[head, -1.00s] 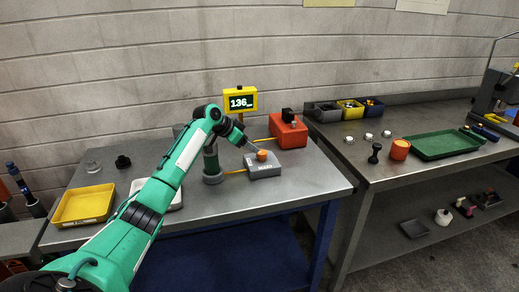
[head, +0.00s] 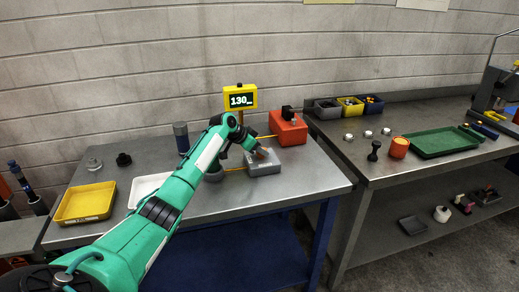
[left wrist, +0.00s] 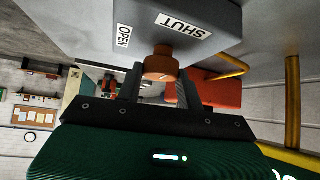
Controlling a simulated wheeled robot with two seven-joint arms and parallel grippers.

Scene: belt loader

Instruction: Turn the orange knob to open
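The orange knob (left wrist: 161,65) sticks out from a grey valve box (left wrist: 215,30) with an OPEN label (left wrist: 123,36) and a SHUT label (left wrist: 177,25) beside it. A small pale mark shows on the knob. In the head view the grey box (head: 265,168) lies on the left table, and the knob is largely hidden by my gripper. My left gripper (head: 258,152) is at the knob. In the left wrist view its fingers (left wrist: 161,82) are apart, one on each side of the knob; firm contact is not visible. My right gripper is not in view.
A red box (head: 288,129) stands behind the grey box, with yellow pipes between. A yellow tray (head: 66,214) and a white tray (head: 137,190) lie left. The table's right front is clear.

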